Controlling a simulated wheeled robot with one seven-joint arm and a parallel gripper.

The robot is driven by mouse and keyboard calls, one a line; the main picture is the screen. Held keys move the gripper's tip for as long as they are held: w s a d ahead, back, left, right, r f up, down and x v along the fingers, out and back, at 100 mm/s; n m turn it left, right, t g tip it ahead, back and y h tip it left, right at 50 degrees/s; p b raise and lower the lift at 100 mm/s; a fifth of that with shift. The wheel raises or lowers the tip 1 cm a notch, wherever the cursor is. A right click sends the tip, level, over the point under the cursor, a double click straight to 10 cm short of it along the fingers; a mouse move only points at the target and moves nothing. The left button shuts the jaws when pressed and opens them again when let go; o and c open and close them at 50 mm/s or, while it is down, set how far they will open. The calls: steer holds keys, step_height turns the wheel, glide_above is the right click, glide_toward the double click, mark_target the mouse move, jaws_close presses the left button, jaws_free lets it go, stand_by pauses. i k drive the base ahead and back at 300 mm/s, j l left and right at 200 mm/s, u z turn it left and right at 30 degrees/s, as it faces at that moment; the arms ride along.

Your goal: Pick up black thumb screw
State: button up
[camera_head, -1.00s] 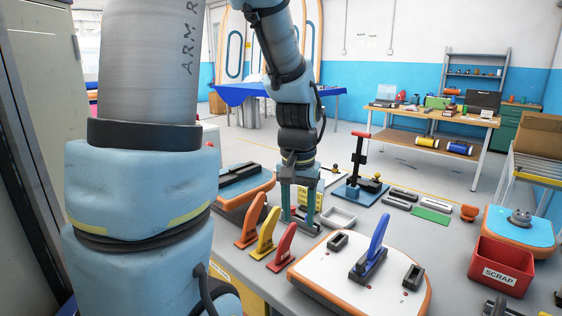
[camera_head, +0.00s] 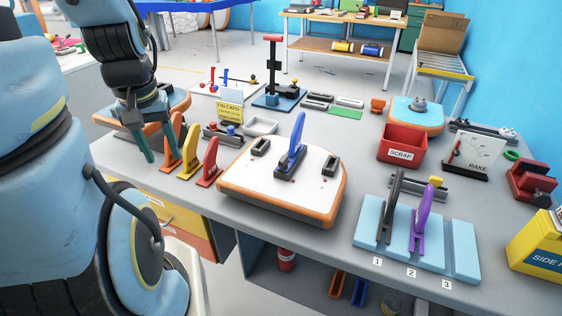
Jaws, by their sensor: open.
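My gripper (camera_head: 160,150) is at the left of the bench in the head view. Its two teal fingers point down, are apart and appear empty, just left of the orange fin. I cannot single out the black thumb screw for certain. A black knob (camera_head: 545,198) sits on a red block (camera_head: 532,179) at the far right, well away from my gripper. Another small dark knob (camera_head: 254,79) shows at the back, near the blue stand. Both are too small to identify surely.
Orange, yellow (camera_head: 190,158) and red fins (camera_head: 210,163) stand near my gripper. A white board with a blue fin (camera_head: 291,152) fills the middle. A red scrap bin (camera_head: 402,145), a light-blue rack (camera_head: 450,250) and a yellow box (camera_head: 540,245) are to the right.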

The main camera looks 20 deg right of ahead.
mark_target(283, 165)
steer(key=k+u, duration=0.35)
steer(key=k+j+u, duration=0.15)
steer(key=k+u, duration=0.2)
steer(key=k+j+u, duration=0.35)
steer(key=k, duration=0.15)
steer(key=l, duration=0.1)
